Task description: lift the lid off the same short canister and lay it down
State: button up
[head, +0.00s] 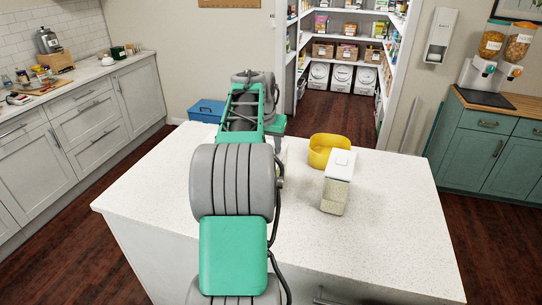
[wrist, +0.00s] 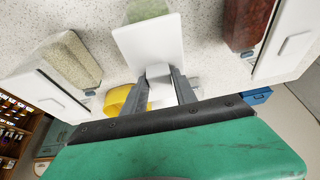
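My gripper (wrist: 159,80) is shut on the square knob of a white lid (wrist: 150,42), seen in the wrist view. The lid looks clearly wider than the canister (wrist: 146,9) with pale green contents behind it and seems raised apart from it. The lid hides most of that canister, so the exact gap cannot be told. In the head view my arm covers the gripper, this lid and its canister.
A lidded canister with beige contents (head: 333,196) stands on the white counter (head: 400,235), also in the wrist view (wrist: 70,58). A dark red canister (wrist: 246,20) stands on the other side. A yellow bowl (head: 318,154) is close by. The counter's right part is clear.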

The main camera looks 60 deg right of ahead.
grip_shut()
dwell(0.3)
jog(key=shift+r, duration=0.45)
notch_tip(320, 180, up, 3)
jog(key=shift+a+f+b, duration=0.1)
jog(key=shift+a+b, duration=0.05)
jog(key=shift+b, duration=0.2)
jog(key=s+a+r+p, duration=0.2)
jog(key=a+r+p, duration=0.2)
jog(key=a+r, duration=0.8)
jog(key=shift+s+a+r, duration=0.15)
jog(key=shift+a+r, duration=0.25)
jog(key=shift+a, duration=0.35)
